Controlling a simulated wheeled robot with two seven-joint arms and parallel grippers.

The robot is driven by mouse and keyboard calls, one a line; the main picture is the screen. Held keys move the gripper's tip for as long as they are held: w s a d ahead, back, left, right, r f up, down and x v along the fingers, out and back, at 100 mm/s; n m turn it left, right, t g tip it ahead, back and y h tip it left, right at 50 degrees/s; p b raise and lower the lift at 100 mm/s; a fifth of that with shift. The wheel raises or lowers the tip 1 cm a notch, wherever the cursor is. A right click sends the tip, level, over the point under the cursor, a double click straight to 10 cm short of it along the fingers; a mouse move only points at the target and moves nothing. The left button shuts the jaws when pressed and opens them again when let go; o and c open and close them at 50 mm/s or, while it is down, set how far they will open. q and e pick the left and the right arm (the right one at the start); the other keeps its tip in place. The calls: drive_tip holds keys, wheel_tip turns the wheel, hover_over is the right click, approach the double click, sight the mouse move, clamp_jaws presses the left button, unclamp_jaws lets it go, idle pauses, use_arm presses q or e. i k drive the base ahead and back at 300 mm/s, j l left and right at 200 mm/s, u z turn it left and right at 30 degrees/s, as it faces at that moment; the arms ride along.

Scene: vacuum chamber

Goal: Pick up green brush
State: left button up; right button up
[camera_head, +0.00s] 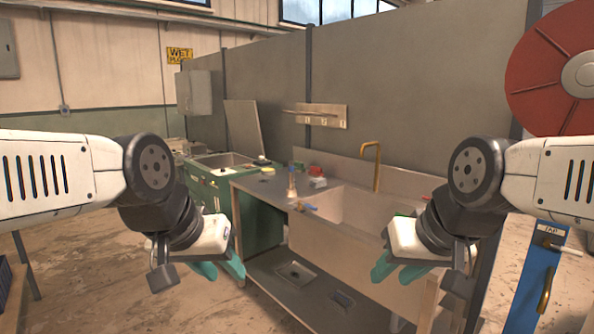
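I cannot make out a green brush for certain. A small sliver of green shows just above the white housing of my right gripper, and I cannot tell whether it is part of the gripper or a thing behind it. My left gripper (226,279) hangs in front of the green cabinet, its teal fingers apart and nothing between them. My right gripper (391,281) hangs in front of the sink unit, its teal fingers also apart and empty. Neither gripper touches anything that I can see.
A grey counter (262,188) with a sink basin (343,207) and brass tap (377,165) stands ahead. A bottle (292,183) and a red-topped item (316,171) stand on it. A lower shelf (318,305) holds flat items. A blue panel (536,275) is at right.

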sight(299, 167)
drive_tip(key=i+j+u, duration=0.45)
drive_tip(key=i+u, duration=0.5)
drive_tip(key=i, duration=0.25)
drive_tip(key=i+j, duration=0.1)
drive_tip(key=i, duration=0.75)
drive_tip(key=i+j, duration=0.1)
drive_tip(key=i, duration=0.75)
drive_tip(key=i+j, duration=0.1)
drive_tip(key=i, duration=0.75)
drive_tip(key=i+z, duration=0.25)
drive_tip(key=z, duration=0.2)
drive_tip(key=i+j+z, duration=0.15)
drive_tip(key=z, duration=0.3)
drive_tip(key=i+z, duration=0.15)
drive_tip(key=z, duration=0.25)
drive_tip(key=i+z, duration=0.15)
drive_tip(key=z, duration=0.25)
drive_tip(key=i+j+z, duration=0.1)
drive_tip(key=z, duration=0.3)
drive_tip(key=i+j+z, duration=0.15)
drive_tip(key=z, duration=0.25)
drive_tip(key=i+j+z, duration=0.1)
drive_tip(key=z, duration=0.3)
drive_tip(key=i+j+z, duration=0.2)
drive_tip(key=j+z, duration=0.25)
drive_tip(key=l, duration=0.15)
